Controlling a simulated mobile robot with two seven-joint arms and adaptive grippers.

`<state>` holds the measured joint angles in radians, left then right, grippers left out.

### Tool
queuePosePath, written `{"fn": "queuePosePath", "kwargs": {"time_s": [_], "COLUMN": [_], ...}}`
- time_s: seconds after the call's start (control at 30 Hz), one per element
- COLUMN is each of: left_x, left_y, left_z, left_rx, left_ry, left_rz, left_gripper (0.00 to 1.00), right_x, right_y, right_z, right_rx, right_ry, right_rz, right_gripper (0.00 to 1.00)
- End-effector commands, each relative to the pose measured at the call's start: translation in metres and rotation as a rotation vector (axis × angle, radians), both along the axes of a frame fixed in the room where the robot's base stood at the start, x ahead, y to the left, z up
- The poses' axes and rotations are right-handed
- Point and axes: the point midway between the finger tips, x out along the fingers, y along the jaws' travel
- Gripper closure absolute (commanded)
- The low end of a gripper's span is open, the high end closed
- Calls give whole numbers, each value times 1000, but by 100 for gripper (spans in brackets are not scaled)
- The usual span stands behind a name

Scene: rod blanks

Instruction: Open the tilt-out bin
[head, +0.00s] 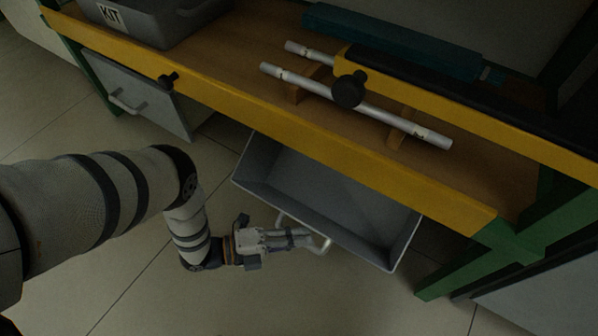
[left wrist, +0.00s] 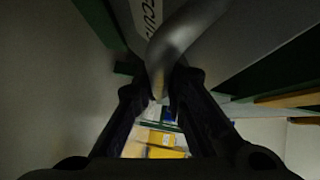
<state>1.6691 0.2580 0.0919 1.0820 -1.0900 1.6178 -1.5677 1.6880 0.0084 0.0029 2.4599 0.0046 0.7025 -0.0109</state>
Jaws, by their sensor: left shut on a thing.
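The grey tilt-out bin (head: 290,200) hangs below the yellow front edge of the bench in the head view. It is tilted out, and its inside shows; I see nothing in it. Its light bar handle (head: 322,244) is at its front. My left gripper (head: 310,238) is shut on this handle. In the left wrist view the handle (left wrist: 180,35) runs between the two dark fingers (left wrist: 163,92), with part of a printed label on the bin front behind it. My right gripper is not in view.
A second grey front with a handle (head: 130,92) is at the left under the bench. On the wooden top are metal rods (head: 390,122) on wooden supports, a grey KIT box (head: 150,22) and a teal bar (head: 400,42). A green bench leg (head: 470,262) stands right of the bin.

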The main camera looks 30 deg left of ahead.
Motion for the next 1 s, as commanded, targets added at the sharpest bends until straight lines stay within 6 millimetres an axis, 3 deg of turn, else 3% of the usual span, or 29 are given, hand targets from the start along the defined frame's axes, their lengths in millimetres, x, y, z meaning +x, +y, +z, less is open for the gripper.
{"fn": "queuePosePath", "kwargs": {"time_s": [0.03,0.07,0.13,0.5,0.8,1.0], "left_x": [0,0,0,-4,-55,-77], "left_y": [1,1,1,5,61,85], "left_z": [-2,-2,-2,0,10,15], "left_rx": [8,8,8,5,7,5], "left_ry": [3,3,3,1,3,2], "left_rz": [2,3,3,1,3,1], "left_gripper": [100,83,67,67,67,67], "right_x": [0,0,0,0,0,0], "right_y": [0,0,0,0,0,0], "right_z": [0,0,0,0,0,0], "right_rx": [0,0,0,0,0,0], "right_ry": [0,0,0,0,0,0], "right_rz": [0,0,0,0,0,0], "right_gripper": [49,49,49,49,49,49]}}
